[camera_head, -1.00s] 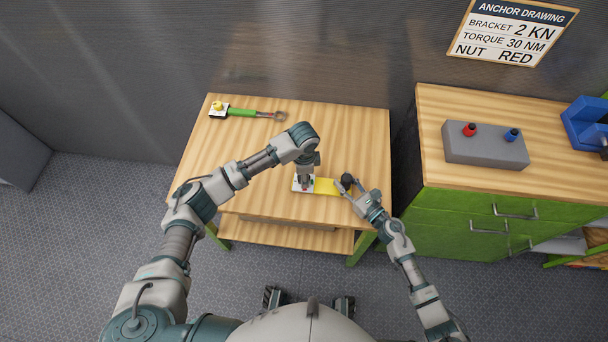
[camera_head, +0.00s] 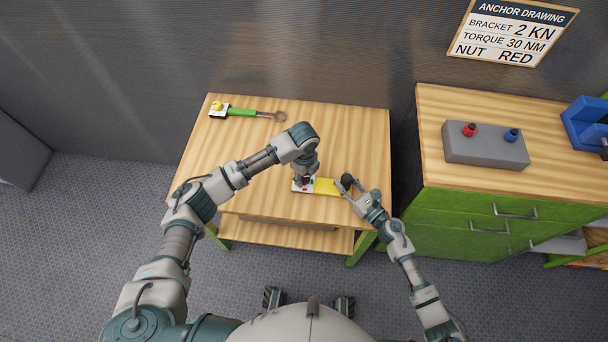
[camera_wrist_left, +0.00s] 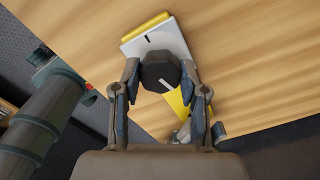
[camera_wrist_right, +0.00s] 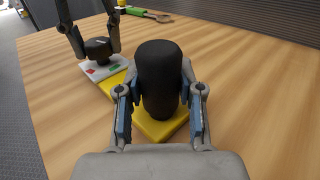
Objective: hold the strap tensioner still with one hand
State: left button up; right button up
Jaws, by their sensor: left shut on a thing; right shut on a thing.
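The strap tensioner lies flat near the front edge of the wooden table, a yellow body (camera_head: 326,187) with a white plate (camera_wrist_left: 160,41) at its left end. My left gripper (camera_head: 305,182) is shut on a black knob (camera_wrist_left: 160,72) above the white plate. In the right wrist view the plate (camera_wrist_right: 90,72) shows red and green marks. My right gripper (camera_head: 350,188) is shut on an upright black grip (camera_wrist_right: 158,80) at the yellow body's right end. The fingers hide part of both black pieces.
A green cabinet (camera_head: 455,232) stands right, bearing a grey box (camera_head: 485,147) with red and blue knobs and a blue vise-like object (camera_head: 587,125). The table's (camera_head: 230,160) left side is clear.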

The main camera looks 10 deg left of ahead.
pick_arm(q)
jog(key=shift+w+a+m, duration=0.1)
jog(key=shift+a+m, duration=0.1)
jog(key=shift+m, duration=0.1)
pick_arm(e)
jog(key=shift+d+f, duration=0.15)
pick_arm(q)
jog(key=o, duration=1)
jog(key=shift+o, duration=0.7)
jog(key=shift+d, duration=0.1)
notch_tip(320, 180, up, 12)
jog(key=shift+d, duration=0.1)
jog(key=shift+f, duration=0.1)
pick_arm(e)
jog(key=o, duration=1.9)
jog(key=shift+c, duration=0.2)
